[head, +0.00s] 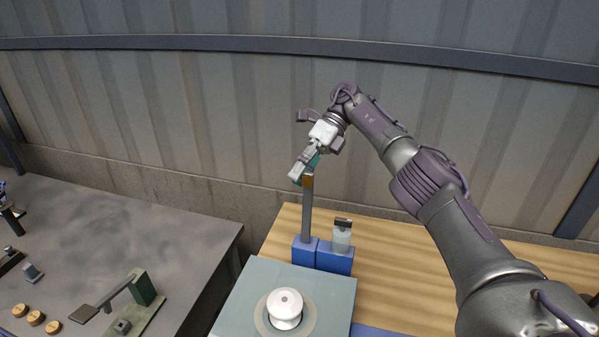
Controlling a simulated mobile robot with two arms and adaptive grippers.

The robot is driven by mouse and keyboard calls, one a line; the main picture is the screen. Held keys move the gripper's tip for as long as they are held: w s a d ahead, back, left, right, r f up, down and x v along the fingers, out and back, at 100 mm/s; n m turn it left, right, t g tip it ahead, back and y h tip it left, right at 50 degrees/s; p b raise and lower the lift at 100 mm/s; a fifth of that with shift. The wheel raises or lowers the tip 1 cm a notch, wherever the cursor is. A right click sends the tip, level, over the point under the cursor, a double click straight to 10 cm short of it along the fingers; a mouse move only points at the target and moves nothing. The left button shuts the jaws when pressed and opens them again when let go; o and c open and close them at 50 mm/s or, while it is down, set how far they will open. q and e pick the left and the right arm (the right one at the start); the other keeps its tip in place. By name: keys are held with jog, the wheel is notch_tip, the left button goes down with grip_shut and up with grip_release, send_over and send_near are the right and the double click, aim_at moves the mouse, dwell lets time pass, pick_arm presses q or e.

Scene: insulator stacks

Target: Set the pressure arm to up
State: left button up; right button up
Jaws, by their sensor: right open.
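The pressure arm (306,215) is a grey bar standing upright from a blue base (305,251), with an orange-brown tip (308,182). My right gripper (303,174) is open at the top of the bar, its fingers pointing down over the tip. The fingers partly hide the bar's upper end, and I cannot tell whether they touch it. A white insulator piece (285,306) sits on a round pad on the grey-green plate (253,279) in front of the base. My left gripper is not in view.
A second blue block (334,259) carries a pale cylinder with a dark top (342,233). The wooden table (410,275) is clear to the right. A grey table (150,225) at left holds a green lever device (142,290) and several wooden discs (36,317).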

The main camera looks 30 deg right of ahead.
jog(key=shift+s+f, duration=0.1)
jog(key=shift+s, duration=0.05)
jog(key=shift+d, duration=0.1)
notch_tip(320, 180, up, 10)
jog(key=shift+r, duration=0.2)
dwell(0.6)
jog(key=shift+a+f, duration=0.15)
jog(key=shift+a, duration=0.05)
dwell(0.4)
